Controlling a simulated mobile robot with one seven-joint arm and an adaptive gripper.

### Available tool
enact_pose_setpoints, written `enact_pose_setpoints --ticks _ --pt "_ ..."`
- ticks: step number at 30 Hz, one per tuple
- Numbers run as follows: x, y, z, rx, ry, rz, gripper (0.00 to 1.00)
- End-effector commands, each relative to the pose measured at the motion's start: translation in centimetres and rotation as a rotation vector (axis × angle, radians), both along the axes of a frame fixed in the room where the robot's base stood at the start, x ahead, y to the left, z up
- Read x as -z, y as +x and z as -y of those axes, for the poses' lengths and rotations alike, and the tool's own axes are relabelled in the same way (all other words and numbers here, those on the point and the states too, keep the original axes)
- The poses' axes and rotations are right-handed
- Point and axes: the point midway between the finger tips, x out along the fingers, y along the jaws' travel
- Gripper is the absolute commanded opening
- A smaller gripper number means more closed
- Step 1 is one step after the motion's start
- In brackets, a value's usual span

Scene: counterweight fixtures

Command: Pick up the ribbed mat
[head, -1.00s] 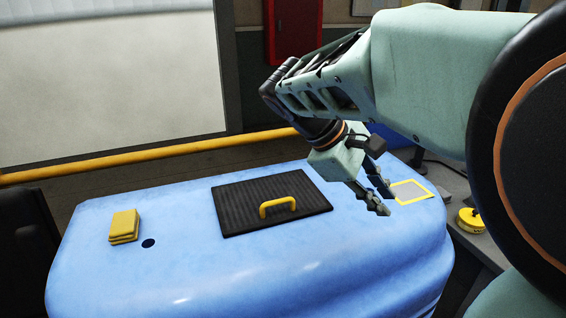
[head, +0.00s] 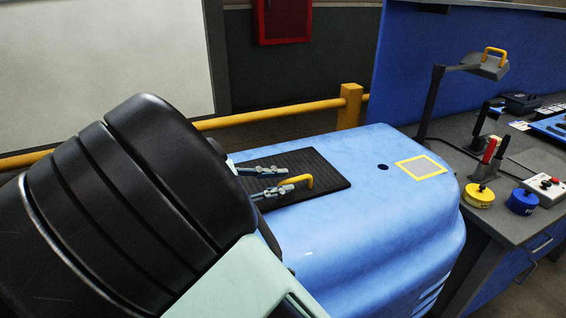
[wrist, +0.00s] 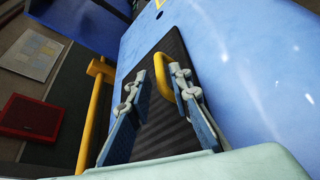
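The ribbed mat (head: 325,168) is a dark, flat rectangle with a yellow arched handle (head: 309,179), lying on the blue rounded surface. My gripper (head: 287,179) is open over the mat, its fingers spread and pointing toward the handle. In the wrist view the mat (wrist: 162,130) lies beneath the two fingers, and the handle (wrist: 180,78) shows between the fingertips, closer to the right one. I cannot tell whether a finger touches it. My arm hides the left part of the mat in the head view.
The blue surface (head: 385,230) has a dark hole (head: 383,167) and a yellow square outline (head: 421,168) right of the mat. A grey bench (head: 490,215) stands further right, with yellow (head: 478,197) and blue (head: 521,203) round pieces. A yellow rail (head: 270,117) runs behind.

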Motion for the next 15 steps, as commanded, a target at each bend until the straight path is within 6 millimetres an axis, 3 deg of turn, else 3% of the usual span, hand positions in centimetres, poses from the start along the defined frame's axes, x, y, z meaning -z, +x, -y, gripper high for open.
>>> enact_pose_setpoints --ticks 15 --pt "1.9 3.2 4.3 0.002 0.0 -0.001 0.19"
